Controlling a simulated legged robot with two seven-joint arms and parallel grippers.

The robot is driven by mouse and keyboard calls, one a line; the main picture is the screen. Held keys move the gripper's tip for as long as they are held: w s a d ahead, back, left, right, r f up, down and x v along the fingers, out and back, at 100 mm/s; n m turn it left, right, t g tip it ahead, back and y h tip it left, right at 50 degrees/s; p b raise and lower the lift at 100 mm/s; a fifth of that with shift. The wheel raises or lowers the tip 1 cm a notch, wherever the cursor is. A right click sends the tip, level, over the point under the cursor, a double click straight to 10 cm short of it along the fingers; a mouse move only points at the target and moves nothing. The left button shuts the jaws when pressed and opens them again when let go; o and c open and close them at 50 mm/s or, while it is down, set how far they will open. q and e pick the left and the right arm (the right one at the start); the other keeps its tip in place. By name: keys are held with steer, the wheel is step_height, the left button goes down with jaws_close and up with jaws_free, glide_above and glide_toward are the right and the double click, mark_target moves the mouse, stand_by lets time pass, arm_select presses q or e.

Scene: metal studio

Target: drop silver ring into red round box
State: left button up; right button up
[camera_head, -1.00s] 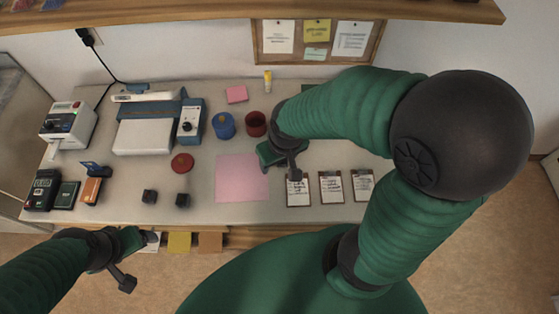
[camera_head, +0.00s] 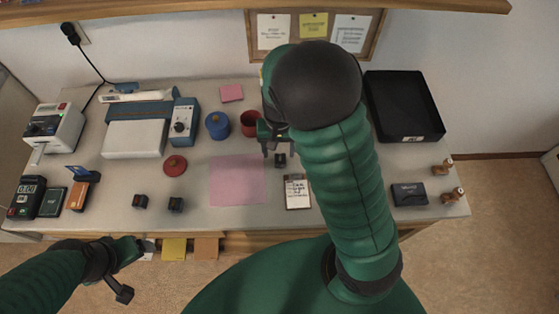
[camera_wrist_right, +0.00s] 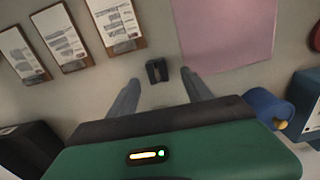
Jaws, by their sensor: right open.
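The open red round box (camera_head: 250,124) stands near the back of the table, partly hidden by my right gripper in the head view. Its red lid (camera_head: 175,165) seems to lie left of the pink sheet. My right gripper (camera_head: 272,148) is open and empty, beside the box to its right. A small dark block with a slot (camera_head: 280,160) lies just in front of it; in the right wrist view this block (camera_wrist_right: 157,70) shows between the spread fingers (camera_wrist_right: 159,77). I cannot make out the silver ring. My left gripper (camera_head: 139,270) is open and empty off the table's front edge.
A blue round box (camera_head: 219,125) stands left of the red one. A pink sheet (camera_head: 237,180) and clipboard (camera_head: 298,192) lie in front. Two small dark blocks (camera_head: 140,201) sit at left. A black tray (camera_head: 404,105) is at right. A shelf (camera_head: 200,14) overhangs the back.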

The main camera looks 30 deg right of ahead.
mark_target(280, 156)
steer(key=f, duration=0.3)
steer(key=shift+s+d+f+b, duration=0.2)
steer(key=shift+s+d+b, duration=0.05)
steer(key=shift+b, duration=0.05)
steer(key=shift+w+f, duration=0.15)
steer(key=shift+f, duration=0.3)
steer(key=shift+r, duration=0.1)
jaws_close()
